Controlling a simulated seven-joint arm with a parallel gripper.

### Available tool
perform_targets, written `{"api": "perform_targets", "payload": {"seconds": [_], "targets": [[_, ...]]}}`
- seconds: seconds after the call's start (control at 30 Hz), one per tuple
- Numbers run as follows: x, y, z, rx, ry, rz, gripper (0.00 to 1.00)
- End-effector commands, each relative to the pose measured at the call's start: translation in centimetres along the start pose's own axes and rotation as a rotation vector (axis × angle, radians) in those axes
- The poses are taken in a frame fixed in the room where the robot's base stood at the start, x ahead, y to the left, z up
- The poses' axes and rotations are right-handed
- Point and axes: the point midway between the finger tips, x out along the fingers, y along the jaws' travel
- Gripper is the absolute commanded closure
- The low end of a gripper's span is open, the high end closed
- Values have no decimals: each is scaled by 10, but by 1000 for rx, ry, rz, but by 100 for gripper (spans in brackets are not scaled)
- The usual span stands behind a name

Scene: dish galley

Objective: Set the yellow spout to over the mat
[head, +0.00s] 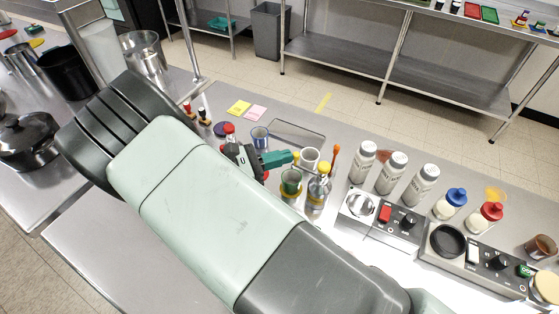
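I cannot clearly make out a yellow spout. A clear bottle with a yellow top (323,170) stands on the counter just left of the shaker bottles, and may be it. A flat grey rounded rectangle with a dark edge (310,132) lies behind it and may be the mat. My gripper (280,159), dark with a teal end, reaches out from behind my arm, left of the bottle. A small yellow bit shows at its tip. My arm hides part of it, and whether its fingers are open or shut is unclear.
A green-banded cup (291,183) and a white cup (310,158) crowd the gripper. White shakers (391,172) and a control panel (383,215) stand to the right. The counter's front left is bare.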

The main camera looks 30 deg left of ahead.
Motion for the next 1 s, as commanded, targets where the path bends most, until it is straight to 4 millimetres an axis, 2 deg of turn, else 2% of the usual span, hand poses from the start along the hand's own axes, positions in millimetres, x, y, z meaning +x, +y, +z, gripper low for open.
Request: {"api": "perform_targets", "payload": {"seconds": [0.33,0.47,0.57,0.8,1.0], "targets": [[0,0,0,0,0,2,100],[-9,1,0,1,1,4,100],[-25,2,0,1,2,6,100],[-80,6,-1,2,2,4,100],[-119,8,-1,0,1,3,100]]}}
